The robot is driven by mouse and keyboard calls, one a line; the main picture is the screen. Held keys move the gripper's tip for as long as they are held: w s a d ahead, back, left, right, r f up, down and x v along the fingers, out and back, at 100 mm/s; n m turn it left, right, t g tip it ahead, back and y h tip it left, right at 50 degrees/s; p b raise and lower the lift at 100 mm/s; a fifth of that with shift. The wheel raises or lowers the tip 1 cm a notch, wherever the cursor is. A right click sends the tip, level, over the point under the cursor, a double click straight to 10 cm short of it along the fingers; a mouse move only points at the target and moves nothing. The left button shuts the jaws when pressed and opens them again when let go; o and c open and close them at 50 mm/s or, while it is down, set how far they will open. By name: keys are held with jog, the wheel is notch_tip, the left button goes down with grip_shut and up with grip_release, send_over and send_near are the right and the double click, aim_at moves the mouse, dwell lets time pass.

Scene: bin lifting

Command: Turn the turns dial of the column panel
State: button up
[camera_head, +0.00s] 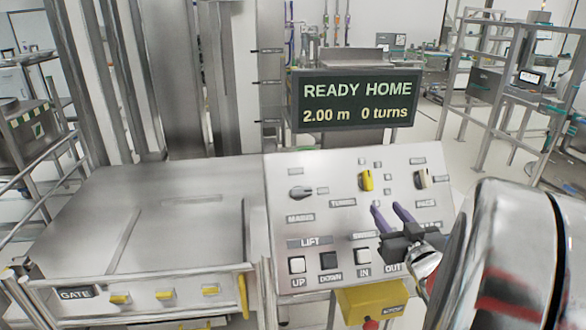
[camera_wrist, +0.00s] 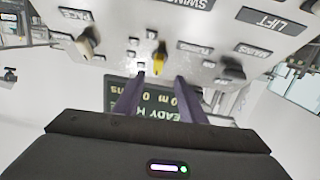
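The column panel (camera_head: 280,230) is a sloped grey plate with several dials and buttons. A yellow dial (camera_head: 366,180), by the label that reads TURNS, appears to be the turns dial. It also shows in the upside-down wrist view (camera_wrist: 158,57), just beyond the fingertips and between them in the picture. My gripper (camera_head: 386,207) has two purple fingers, apart and empty, over the panel below and right of the yellow dial. In the wrist view my gripper (camera_wrist: 161,76) points toward the panel. I see no contact with the dial.
A dark-grey dial (camera_head: 300,191) is left of the yellow one and a beige dial (camera_head: 421,178) right. The display (camera_head: 352,101) reads READY HOME, 2.00 m, 0 turns. Lift buttons (camera_head: 297,265) line the lower panel. A yellow box (camera_head: 370,300) hangs below.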

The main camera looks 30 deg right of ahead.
aim_at(370, 184)
jog(key=shift+s+d+t+y, duration=0.25)
jog(key=shift+s+t+y, duration=0.05)
jog(key=shift+s+t, duration=0.35)
jog(key=shift+w, duration=0.1)
jog(key=x, duration=1.3)
jog(key=shift+w+d, duration=0.15)
jog(key=shift+w, duration=0.15)
jog(key=shift+f, duration=0.1)
jog(key=c, duration=0.7)
